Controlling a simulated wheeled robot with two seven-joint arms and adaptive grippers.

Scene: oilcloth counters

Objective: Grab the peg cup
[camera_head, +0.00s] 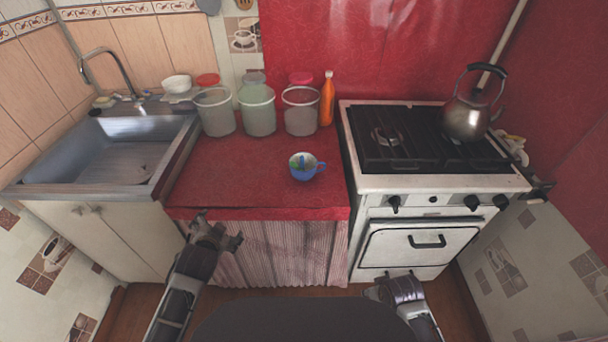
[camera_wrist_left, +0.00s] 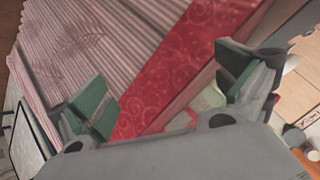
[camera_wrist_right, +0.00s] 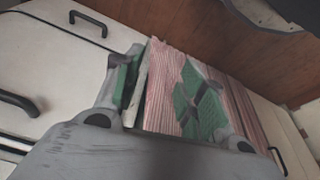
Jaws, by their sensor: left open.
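The peg cup (camera_head: 303,172) is a small blue cup with a handle on its right and something green and white showing in its mouth. It stands upright on the red counter, near the front right. My left gripper (camera_head: 222,228) is open and empty in front of the counter's front edge, lower and to the left of the cup. In the left wrist view its green-padded fingers (camera_wrist_left: 165,88) are wide apart. My right gripper (camera_head: 392,282) is low in front of the stove. In the right wrist view its fingers (camera_wrist_right: 160,88) stand apart with nothing held. Neither wrist view shows the cup.
Several tubs, including a clear green one (camera_head: 257,110), and an orange bottle (camera_head: 327,100) stand at the counter's back. A sink (camera_head: 110,155) is left. A stove (camera_head: 440,182) with a kettle (camera_head: 466,118) is right. The counter (camera_head: 225,180) is clear around the cup.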

